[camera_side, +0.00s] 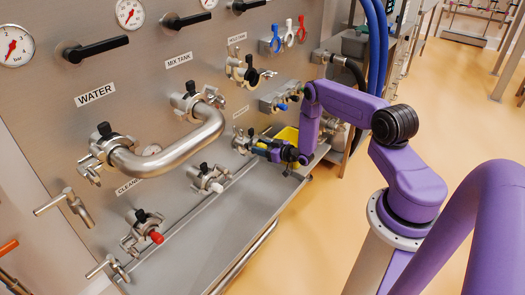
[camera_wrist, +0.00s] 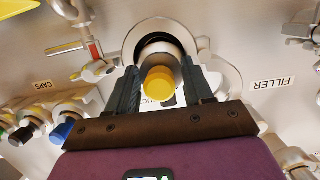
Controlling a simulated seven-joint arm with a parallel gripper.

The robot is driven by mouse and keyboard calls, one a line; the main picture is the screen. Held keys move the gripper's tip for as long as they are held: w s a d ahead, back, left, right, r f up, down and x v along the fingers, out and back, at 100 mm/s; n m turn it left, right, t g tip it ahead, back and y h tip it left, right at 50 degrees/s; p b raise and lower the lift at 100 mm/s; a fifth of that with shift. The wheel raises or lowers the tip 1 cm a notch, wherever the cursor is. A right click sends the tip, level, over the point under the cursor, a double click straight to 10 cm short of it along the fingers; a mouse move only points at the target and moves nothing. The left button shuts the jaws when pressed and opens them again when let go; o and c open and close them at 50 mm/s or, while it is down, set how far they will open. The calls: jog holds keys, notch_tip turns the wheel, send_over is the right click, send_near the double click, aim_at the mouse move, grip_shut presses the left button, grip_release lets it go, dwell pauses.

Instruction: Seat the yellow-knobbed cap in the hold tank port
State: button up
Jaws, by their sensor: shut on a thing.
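The yellow-knobbed cap shows in the wrist view as a round yellow knob (camera_wrist: 160,82) between the two fingers of my gripper (camera_wrist: 160,90). My gripper is shut on it. Behind it is a pale round port with a dark ring (camera_wrist: 160,38); whether the cap sits in this port or just before it, I cannot tell. In the side view my gripper (camera_side: 257,147) is at a lower-right port on the panel, and the cap is too small to make out.
Caps with black, green and blue knobs (camera_wrist: 62,130) stand by the CAPS label in the wrist view. A curved steel pipe (camera_side: 180,150) juts out left of my gripper. A yellow container (camera_side: 287,135) is behind it. A steel ledge (camera_side: 230,230) runs below.

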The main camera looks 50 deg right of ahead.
jog(key=shift+r, duration=1.7)
jog(key=f+v, duration=0.1)
jog(key=v, duration=0.7)
jog(key=shift+s+f, duration=0.4)
jog(key=shift+s, duration=0.2)
jog(key=shift+r, duration=0.1)
notch_tip(320, 180, up, 36)
send_over(256, 139)
jog(key=f+v, duration=0.1)
jog(key=v, duration=0.2)
jog(key=shift+s+f, duration=0.1)
jog(key=shift+f, duration=4.85)
jog(key=shift+f, duration=0.45)
